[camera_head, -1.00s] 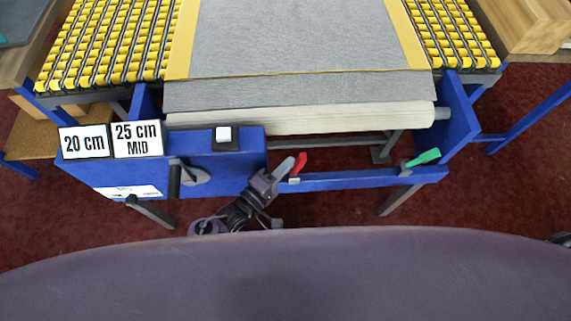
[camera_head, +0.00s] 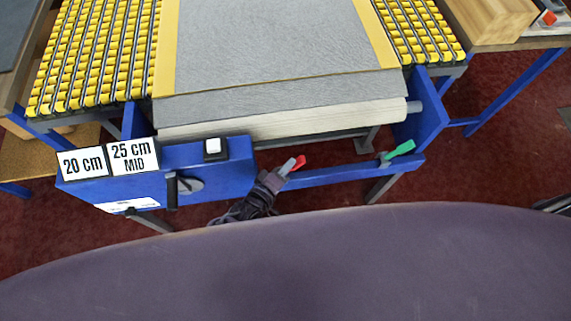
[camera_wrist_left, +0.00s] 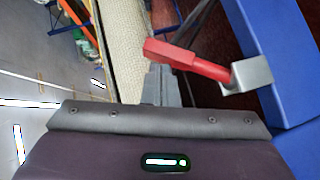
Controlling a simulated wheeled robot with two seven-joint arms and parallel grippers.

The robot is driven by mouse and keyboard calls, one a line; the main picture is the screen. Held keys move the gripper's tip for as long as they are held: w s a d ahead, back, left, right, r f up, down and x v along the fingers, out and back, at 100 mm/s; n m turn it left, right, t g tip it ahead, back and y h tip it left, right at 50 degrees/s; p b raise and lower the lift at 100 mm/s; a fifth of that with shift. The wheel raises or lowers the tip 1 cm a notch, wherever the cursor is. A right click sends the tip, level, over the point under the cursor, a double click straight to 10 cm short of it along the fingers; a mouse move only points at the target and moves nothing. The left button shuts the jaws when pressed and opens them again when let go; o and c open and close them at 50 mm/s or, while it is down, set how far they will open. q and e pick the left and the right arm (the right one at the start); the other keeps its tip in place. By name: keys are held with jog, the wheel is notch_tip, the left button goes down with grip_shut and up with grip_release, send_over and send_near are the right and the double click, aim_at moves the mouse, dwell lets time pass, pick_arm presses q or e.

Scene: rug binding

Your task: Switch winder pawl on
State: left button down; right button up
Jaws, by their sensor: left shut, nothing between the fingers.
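A red lever (camera_head: 299,162) stands on the blue front rail of the winder. In the left wrist view the red lever (camera_wrist_left: 187,60) runs into a grey metal block (camera_wrist_left: 251,73) on the blue beam. My left gripper (camera_head: 286,167) is beside it on its left, fingers shut and empty. In the wrist view the shut fingertips (camera_wrist_left: 160,74) are close by the lever's free end; I cannot tell whether they touch. A green lever (camera_head: 400,149) sits farther right on the rail. No label shows which lever is the pawl. My right gripper is out of view.
A pale roll (camera_head: 290,119) lies behind the rail, below the grey rug (camera_head: 275,45).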

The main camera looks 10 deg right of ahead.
pick_arm(q)
jog(key=v, duration=0.8)
jog(key=s+a+f+m+g+y, duration=0.1)
jog(key=s+a+f+g+y, duration=0.2)
jog(key=f, duration=0.4)
jog(key=s+a+f+m+y, duration=0.1)
jog(key=s+a+f+m, duration=0.1)
jog(key=a+f, duration=0.35)
jog(key=s+a+f+m+g+y, duration=0.1)
jog(key=s+a+f+g+y, duration=0.15)
jog(key=f, duration=0.65)
jog(key=s+a+f+m+g+y, duration=0.2)
jog(key=s+a+f, duration=0.3)
jog(key=s, duration=0.3)
jog(key=s+a+f+m+g+y, duration=0.2)
jog(key=s+a+f, duration=0.3)
jog(key=s+a, duration=0.3)
jog(key=shift+s+f+m+g, duration=0.25)
jog(key=shift+s+m+g, duration=0.15)
jog(key=shift+s, duration=0.15)
